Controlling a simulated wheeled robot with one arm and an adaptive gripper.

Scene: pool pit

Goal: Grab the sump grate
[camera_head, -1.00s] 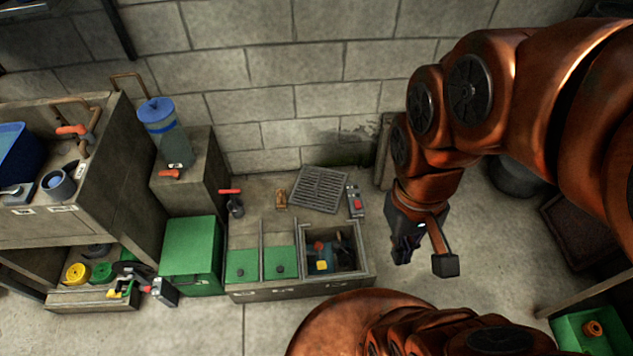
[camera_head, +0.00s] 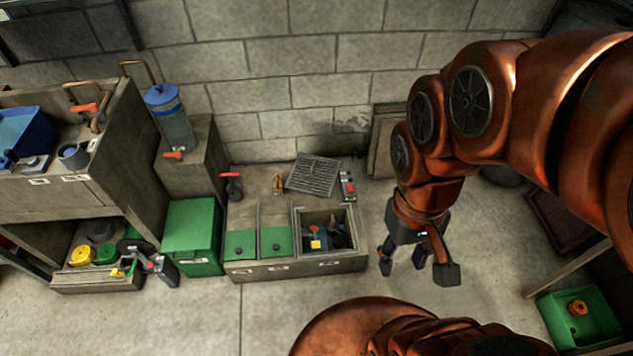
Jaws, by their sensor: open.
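The sump grate (camera_head: 313,176) is a grey slatted square plate. It lies on the back part of the low concrete unit, near the block wall, behind the open pit (camera_head: 326,236). My gripper (camera_head: 417,270) hangs to the right of the unit, fingers pointing down and spread apart, with nothing between them. It is apart from the grate, to its right and nearer the camera. The grate is in full view.
Beside the grate are a small box with a red button (camera_head: 348,186) and a small brown object (camera_head: 278,184). A red-handled tool (camera_head: 232,186) stands further left. Two green lids (camera_head: 275,241) sit left of the pit.

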